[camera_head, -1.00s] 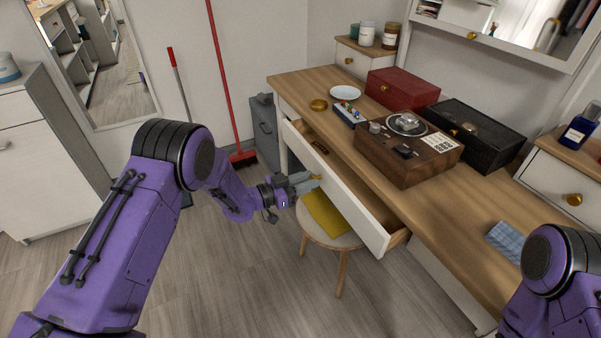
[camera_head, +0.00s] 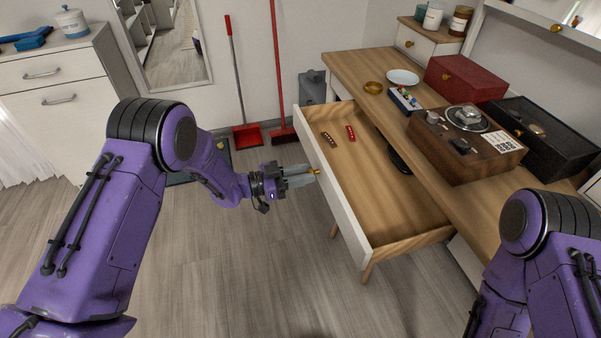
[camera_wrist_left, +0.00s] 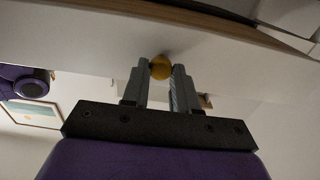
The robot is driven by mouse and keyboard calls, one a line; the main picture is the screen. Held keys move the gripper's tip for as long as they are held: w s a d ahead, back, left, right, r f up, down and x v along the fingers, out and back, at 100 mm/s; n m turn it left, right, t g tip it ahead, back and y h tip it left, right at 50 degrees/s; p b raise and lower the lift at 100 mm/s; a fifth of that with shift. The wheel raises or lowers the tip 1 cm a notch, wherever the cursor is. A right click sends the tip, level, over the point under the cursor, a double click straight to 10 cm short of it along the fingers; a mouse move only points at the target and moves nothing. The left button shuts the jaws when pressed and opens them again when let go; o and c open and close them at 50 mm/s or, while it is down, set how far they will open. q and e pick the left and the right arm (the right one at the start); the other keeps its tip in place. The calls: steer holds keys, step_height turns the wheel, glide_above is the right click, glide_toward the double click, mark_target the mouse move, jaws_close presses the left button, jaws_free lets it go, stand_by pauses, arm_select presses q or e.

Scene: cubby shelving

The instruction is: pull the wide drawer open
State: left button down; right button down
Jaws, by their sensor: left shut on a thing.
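The wide drawer (camera_head: 400,205) of the wooden desk stands well open in the head view, its wooden inside showing. Its white front panel (camera_head: 335,190) carries a small brass knob (camera_head: 316,171). My left gripper (camera_head: 312,173) is shut on this knob at the outer face of the front. In the left wrist view the round knob (camera_wrist_left: 161,67) sits between the two grey fingers, close to the white drawer front (camera_wrist_left: 90,45). My right arm shows at the lower right of the head view, but its gripper is out of the picture.
Two small dark red items (camera_head: 350,132) lie in the drawer, with a black object (camera_head: 399,162) near its back. The desktop (camera_head: 345,68) holds a wooden box (camera_head: 465,145), a red box (camera_head: 465,80) and a black box (camera_head: 545,135). Floor left of the drawer is clear.

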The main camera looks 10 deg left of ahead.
arm_select(q)
steer(key=c, duration=0.9)
jaws_free()
steer(key=shift+a, duration=0.1)
steer(key=v, duration=1)
steer(key=shift+s+a, duration=0.15)
steer(key=shift+a, duration=0.1)
